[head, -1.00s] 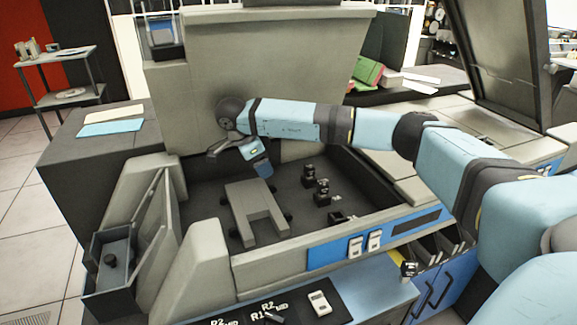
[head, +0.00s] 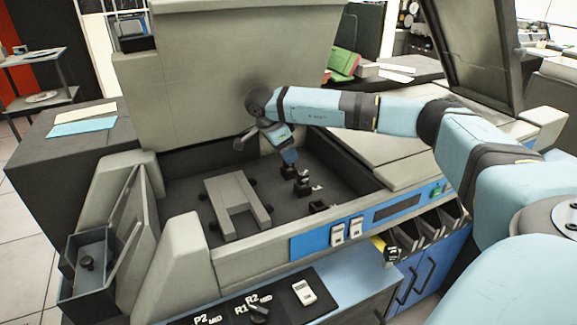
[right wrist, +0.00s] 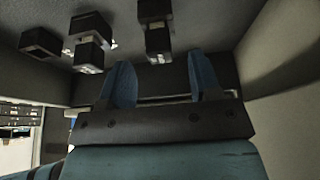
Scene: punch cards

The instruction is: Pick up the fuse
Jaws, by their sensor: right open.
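Several small black blocks with pale bands stand in the open bay of the machine; they look like fuses or their holders, and I cannot tell which is the fuse. In the head view one block (head: 303,184) stands in the middle and a lower one (head: 318,207) nearer the front. My right gripper (head: 290,157) is above the rearmost block (head: 288,172) and partly hides it. In the right wrist view my right gripper (right wrist: 163,82) is open and empty, with one block (right wrist: 156,38) beyond and between its fingers, apart from them. My left gripper is not in view.
A grey bracket (head: 229,197) lies in the bay left of the blocks. The bay's front wall (head: 262,258) and raised rear panel (head: 200,85) bound the space. A side tray (head: 78,285) holds a small dark piece. A dark labelled panel (head: 225,318) lies in front.

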